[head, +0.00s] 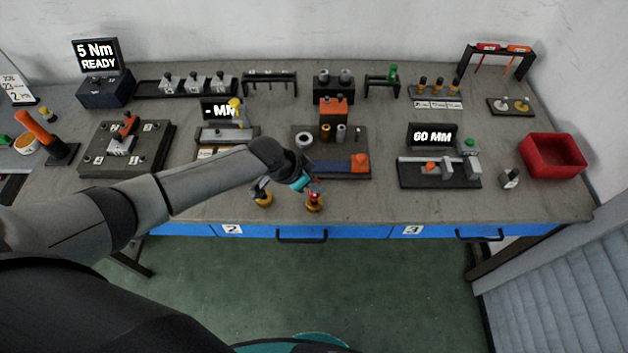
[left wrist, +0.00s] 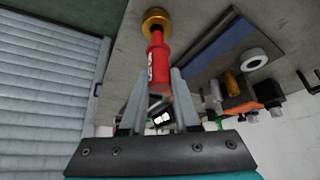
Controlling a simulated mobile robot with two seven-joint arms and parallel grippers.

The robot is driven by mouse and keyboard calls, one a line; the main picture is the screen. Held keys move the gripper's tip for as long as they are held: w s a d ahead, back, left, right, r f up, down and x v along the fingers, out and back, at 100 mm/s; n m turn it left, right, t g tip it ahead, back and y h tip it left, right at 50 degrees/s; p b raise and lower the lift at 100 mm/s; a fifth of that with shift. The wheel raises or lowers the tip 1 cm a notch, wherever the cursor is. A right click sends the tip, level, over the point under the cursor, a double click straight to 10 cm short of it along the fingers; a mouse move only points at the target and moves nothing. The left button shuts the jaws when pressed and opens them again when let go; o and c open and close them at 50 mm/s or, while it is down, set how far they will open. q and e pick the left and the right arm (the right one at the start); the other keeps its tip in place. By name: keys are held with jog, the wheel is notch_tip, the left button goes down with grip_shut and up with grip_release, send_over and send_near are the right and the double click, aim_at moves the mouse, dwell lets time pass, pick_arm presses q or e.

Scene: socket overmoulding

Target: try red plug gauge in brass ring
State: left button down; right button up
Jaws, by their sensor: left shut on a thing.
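The red plug gauge (left wrist: 157,65) is held between the two fingers of my left gripper (left wrist: 158,92). In the head view my left gripper (head: 309,189) is above the front edge of the bench, with the gauge (head: 314,197) pointing down below it. The brass ring (left wrist: 156,18) is at the far end of the gauge in the left wrist view; it also shows in the head view (head: 314,208). The gauge's narrow end meets the ring's middle, but how deep it sits is hidden. My right gripper is out of view.
Another brass-coloured piece (head: 264,200) stands to the left near the bench edge. Behind are a fixture plate with a blue strip (head: 330,165) and a white ring (head: 304,141). A gauge stand reading 60 MM (head: 432,136) and a red bin (head: 553,156) are to the right.

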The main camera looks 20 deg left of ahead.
pick_arm(q)
jog(key=shift+f+b, duration=0.35)
jog(key=shift+f, duration=0.1)
dwell(0.6)
jog(key=shift+r, duration=0.15)
dwell(0.6)
jog(key=shift+r+p, duration=0.3)
jog(key=shift+p, duration=0.2)
jog(key=shift+s+p, duration=0.1)
jog(key=shift+p, duration=0.25)
dwell(1.2)
jog(key=shift+f+b, duration=0.35)
jog(key=shift+f, duration=0.1)
dwell(0.7)
jog(key=shift+r, duration=0.2)
dwell(0.6)
jog(key=shift+r+p, duration=0.25)
jog(key=shift+p, duration=0.25)
jog(key=shift+r, duration=0.15)
